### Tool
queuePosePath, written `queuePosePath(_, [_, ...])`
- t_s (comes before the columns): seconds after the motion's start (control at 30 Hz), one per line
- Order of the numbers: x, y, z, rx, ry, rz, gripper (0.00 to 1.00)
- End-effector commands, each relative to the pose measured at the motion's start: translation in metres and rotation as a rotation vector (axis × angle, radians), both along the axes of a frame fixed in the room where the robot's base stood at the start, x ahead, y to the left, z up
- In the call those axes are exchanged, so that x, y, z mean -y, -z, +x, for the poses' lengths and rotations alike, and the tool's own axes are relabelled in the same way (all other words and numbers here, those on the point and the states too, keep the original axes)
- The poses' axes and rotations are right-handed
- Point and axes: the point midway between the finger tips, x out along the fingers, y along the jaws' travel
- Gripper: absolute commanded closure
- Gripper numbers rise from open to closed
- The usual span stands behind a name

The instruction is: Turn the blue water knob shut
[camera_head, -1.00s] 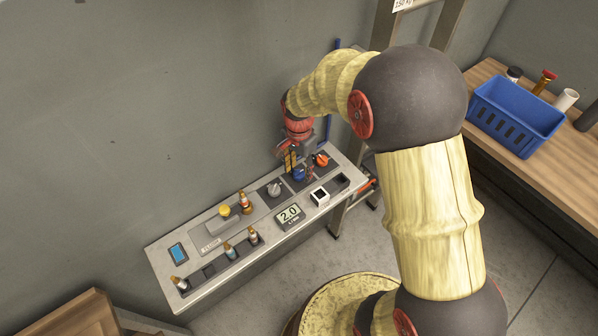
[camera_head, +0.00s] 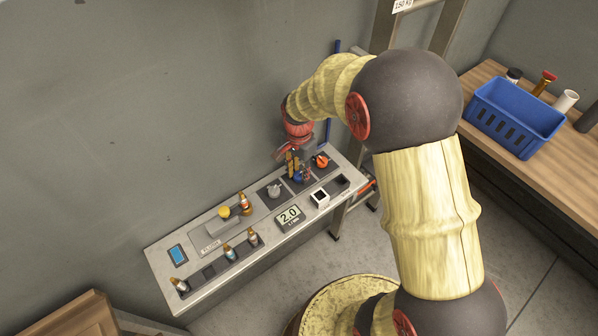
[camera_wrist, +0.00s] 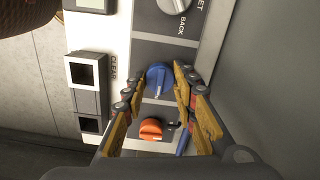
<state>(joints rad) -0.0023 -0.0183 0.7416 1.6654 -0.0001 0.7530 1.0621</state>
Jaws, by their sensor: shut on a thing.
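The blue water knob (camera_wrist: 158,76) is on the control panel (camera_head: 212,286), beside an orange knob (camera_wrist: 151,127). In the wrist view the fingers of my gripper (camera_wrist: 156,84) are on either side of the blue knob and shut on it. The white pointer line on the blue knob faces toward the orange knob's side. In the head view my gripper (camera_head: 298,177) is over the blue knob and hides most of it. The orange knob also shows in the head view (camera_head: 321,160), to the right of my gripper.
A grey knob (camera_head: 274,190) is to the left of my gripper. A display reading 2.0 (camera_head: 289,216), a white square button (camera_head: 319,198) and several small bottles are on the panel. A wall stands close behind. A blue basket (camera_head: 516,118) is on a wooden bench at the right.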

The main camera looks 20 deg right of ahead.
Motion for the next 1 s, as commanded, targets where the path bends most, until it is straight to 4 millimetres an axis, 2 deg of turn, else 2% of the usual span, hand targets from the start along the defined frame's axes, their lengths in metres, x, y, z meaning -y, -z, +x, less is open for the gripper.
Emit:
queuePosePath(0.2, [-0.0001,-0.0001,0.0002,0.0,0.0,0.0,0.97])
queuePosePath(0.57, [-0.0001,-0.0009,0.0002,0.0,-0.067,0.0,0.97])
queuePosePath(1.0, [-0.0003,-0.0014,-0.0004,-0.001,-0.421,0.0,0.97])
